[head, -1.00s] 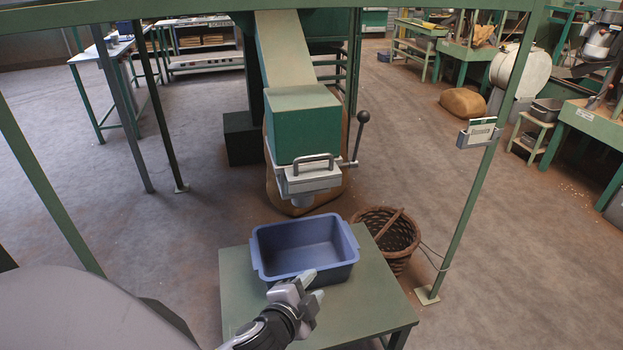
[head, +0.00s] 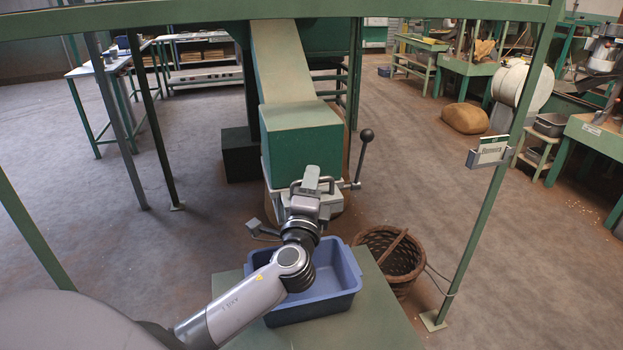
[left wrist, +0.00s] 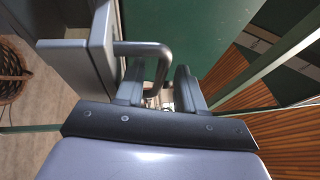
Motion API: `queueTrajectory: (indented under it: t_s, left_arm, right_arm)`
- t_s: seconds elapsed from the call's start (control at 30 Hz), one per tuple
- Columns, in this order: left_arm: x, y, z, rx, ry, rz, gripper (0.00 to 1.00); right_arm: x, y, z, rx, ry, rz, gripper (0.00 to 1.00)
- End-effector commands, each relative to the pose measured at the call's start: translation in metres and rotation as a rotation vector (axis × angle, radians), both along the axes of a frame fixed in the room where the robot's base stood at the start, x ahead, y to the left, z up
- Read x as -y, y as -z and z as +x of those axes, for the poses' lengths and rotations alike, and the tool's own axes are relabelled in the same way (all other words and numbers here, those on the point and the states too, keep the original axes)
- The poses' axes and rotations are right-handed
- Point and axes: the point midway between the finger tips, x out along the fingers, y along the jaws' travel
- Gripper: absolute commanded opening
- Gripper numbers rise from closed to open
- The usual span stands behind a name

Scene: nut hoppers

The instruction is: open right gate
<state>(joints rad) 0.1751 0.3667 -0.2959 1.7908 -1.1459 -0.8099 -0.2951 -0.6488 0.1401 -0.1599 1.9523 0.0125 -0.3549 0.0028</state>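The green hopper chute (head: 302,140) ends in a grey metal gate (head: 334,196), with a side lever (head: 358,170) topped by a dark knob. My left gripper (head: 308,182) is at the front of the gate and covers much of its handle. In the left wrist view, the grey bar handle (left wrist: 150,48) runs in between the two fingers of my left gripper (left wrist: 160,88). The fingers stand apart, with space visible beside the bar. My right gripper is not in view.
A blue bin (head: 345,272) stands on the green table (head: 385,315) below the gate, partly under my left arm. A wicker basket (head: 395,255) is right of the table. A green post with a label holder (head: 487,152) stands further right.

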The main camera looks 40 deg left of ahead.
Motion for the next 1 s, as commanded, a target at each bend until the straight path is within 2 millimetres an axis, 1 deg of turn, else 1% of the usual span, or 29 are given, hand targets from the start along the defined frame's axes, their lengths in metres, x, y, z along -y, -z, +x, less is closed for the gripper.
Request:
queueTrajectory:
  t_s: [0.13, 0.43, 0.47, 0.5, 0.57, 0.77, 0.87, 1.0]
  left_arm:
    - [-0.004, -0.002, 0.009, 0.000, 0.001, 0.000, 0.38]
    - [-0.005, -0.002, 0.011, -0.001, 0.001, -0.001, 0.38]
    - [-0.005, -0.002, 0.011, -0.001, 0.001, -0.001, 0.32]
    - [-0.005, -0.002, 0.011, -0.001, 0.001, -0.001, 0.19]
    - [-0.005, -0.002, 0.011, -0.001, 0.001, -0.001, 0.00]
    - [-0.004, -0.001, 0.010, -0.002, 0.002, -0.002, 0.00]
    - [0.007, 0.000, 0.002, -0.002, 0.005, -0.003, 0.00]
    - [0.032, 0.000, -0.020, -0.002, 0.006, -0.007, 0.00]
  right_arm:
    - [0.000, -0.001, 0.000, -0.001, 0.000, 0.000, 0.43]
    - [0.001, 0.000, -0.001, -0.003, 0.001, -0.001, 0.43]
    - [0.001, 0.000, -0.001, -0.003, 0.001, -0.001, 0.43]
    - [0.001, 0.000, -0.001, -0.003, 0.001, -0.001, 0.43]
    - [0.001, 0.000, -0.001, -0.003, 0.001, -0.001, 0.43]
    - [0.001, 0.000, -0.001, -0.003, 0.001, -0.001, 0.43]
    - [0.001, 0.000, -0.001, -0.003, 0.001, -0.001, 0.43]
    - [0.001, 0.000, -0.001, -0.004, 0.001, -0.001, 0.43]
